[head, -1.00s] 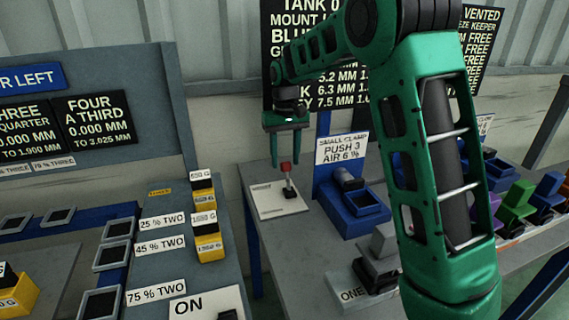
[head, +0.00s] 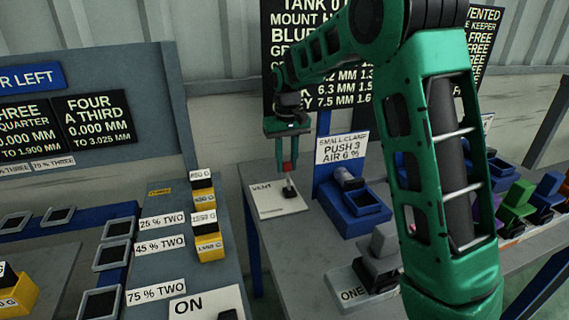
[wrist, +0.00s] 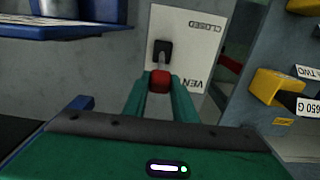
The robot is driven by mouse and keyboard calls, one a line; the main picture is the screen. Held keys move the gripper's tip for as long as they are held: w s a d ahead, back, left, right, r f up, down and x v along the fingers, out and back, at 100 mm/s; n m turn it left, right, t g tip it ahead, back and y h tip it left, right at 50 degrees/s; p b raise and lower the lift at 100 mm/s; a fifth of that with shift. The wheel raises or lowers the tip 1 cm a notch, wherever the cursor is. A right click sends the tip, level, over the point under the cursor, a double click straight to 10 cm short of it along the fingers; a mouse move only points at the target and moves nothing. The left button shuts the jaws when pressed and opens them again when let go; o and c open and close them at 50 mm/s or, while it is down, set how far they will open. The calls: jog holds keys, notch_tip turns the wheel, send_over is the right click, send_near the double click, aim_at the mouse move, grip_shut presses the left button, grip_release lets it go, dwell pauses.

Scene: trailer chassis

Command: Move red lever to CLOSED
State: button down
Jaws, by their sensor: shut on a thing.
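The red lever knob (head: 287,167) tops a short metal stem on a black base, on a white plate (head: 266,208) on the grey table. In the wrist view the red knob (wrist: 159,81) sits between the fingertips, with the black base (wrist: 163,48) beyond it. The white plate (wrist: 190,28) there reads CLOSED at its far end and VEN, partly hidden, at its near end. The knob lies closer to the VEN end. My green gripper (head: 287,165) points down from above and is shut on the red knob.
A blue small-clamp unit (head: 352,205) with a sign stands just right of the plate. Yellow and black blocks (head: 207,235) stand on the left bench, across a gap. A grey block on a plate marked ONE (head: 375,268) is nearer, on the same table.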

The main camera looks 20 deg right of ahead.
aim_at(290, 186)
jog(key=shift+s+r, duration=0.1)
jog(key=shift+s, duration=1.4)
jog(key=c, duration=1.4)
grip_release()
jog(key=shift+c, duration=0.2)
jog(key=shift+w, duration=0.1)
jog(key=shift+r, duration=0.1)
jog(key=shift+r, duration=0.3)
notch_tip(290, 186, up, 10)
jog(key=shift+w+r, duration=0.1)
